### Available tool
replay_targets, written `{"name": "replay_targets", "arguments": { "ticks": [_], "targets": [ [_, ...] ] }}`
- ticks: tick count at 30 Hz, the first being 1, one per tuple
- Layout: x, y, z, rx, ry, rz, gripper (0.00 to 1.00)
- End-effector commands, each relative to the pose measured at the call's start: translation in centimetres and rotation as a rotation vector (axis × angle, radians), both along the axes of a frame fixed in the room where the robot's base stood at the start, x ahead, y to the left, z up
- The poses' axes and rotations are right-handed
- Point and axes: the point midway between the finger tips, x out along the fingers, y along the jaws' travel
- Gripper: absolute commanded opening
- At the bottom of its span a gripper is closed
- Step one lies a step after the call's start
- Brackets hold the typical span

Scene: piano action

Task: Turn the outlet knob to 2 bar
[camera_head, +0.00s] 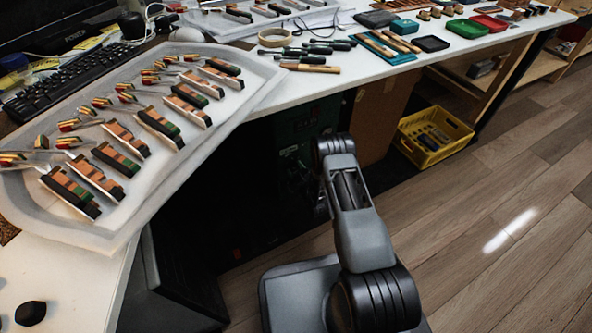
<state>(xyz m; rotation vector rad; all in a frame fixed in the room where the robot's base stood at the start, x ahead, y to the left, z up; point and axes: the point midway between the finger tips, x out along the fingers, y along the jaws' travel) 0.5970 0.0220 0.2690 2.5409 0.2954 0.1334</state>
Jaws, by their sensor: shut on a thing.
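My arm (362,225) reaches from the bottom of the head view into the dark space under the bench. Its far end bends down behind its own links, in deep shadow. I cannot make out my gripper or its fingertips there. A dark green unit (303,122) stands under the bench just beyond the arm, mostly in shadow. I cannot make out the outlet knob or any scale or gauge, so its setting cannot be read.
The white bench top (350,75) overhangs the dark space. A padded tray (225,120) of piano action parts lies on its left. A yellow crate (432,137) stands on the floor to the right. The wooden floor (500,195) is clear on the right.

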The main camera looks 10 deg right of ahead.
Motion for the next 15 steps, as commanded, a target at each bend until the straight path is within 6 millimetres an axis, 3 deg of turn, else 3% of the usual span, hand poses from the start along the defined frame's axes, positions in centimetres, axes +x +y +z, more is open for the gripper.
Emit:
{"name": "replay_targets", "arguments": {
  "ticks": [10,11,15],
  "targets": [
    [-0.04,-0.02,-0.05,-0.001,0.001,-0.001,0.21],
    [-0.05,-0.02,-0.05,-0.001,0.001,-0.001,0.47],
    [-0.04,-0.01,-0.05,-0.001,0.001,-0.001,0.60]
  ]
}}
